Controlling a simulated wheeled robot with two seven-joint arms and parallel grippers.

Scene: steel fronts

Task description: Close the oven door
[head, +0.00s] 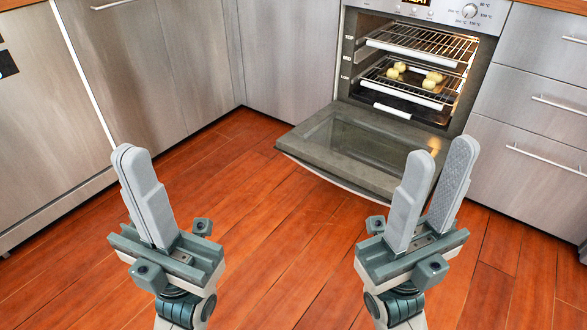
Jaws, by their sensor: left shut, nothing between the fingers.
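The oven (350,60) is built into the steel fronts at the upper right. Its door (365,140) is folded down, lying about level and wide open, with its handle edge toward me. Inside are two wire racks, and several pale round pieces (428,81) lie on a tray on the lower one. My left gripper (128,150) is shut and empty, well left of the door above the floor. My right gripper (441,150) is open and empty; in the picture its fingers overlap the near right part of the door. I cannot tell whether they touch it.
Steel drawers (530,110) with bar handles stand right of the oven. Steel cabinet fronts (190,50) run along the left and back. The reddish wood floor (260,210) is clear in front of the door.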

